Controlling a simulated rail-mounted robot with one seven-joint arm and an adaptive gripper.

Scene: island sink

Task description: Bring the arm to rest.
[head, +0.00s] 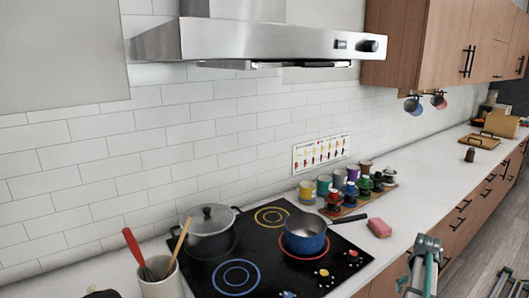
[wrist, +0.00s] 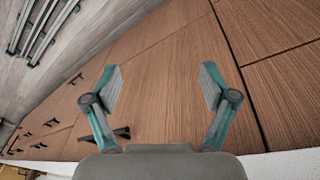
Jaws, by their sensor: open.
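My gripper (wrist: 160,80) is open and empty in the wrist view, its two teal-edged fingers spread apart with wooden cabinet fronts (wrist: 165,45) behind them. In the head view, part of my gripper (head: 424,265) shows at the lower right, in front of the counter's front edge and right of the cooktop. It touches nothing that I can see. The rest of the arm is mostly out of view.
A black cooktop (head: 262,265) carries a lidded grey pot (head: 208,238) and a blue pan (head: 305,240). A pink sponge (head: 379,228) and several colourful jars (head: 363,188) stand nearby. The counter (head: 430,180) farther right is largely clear.

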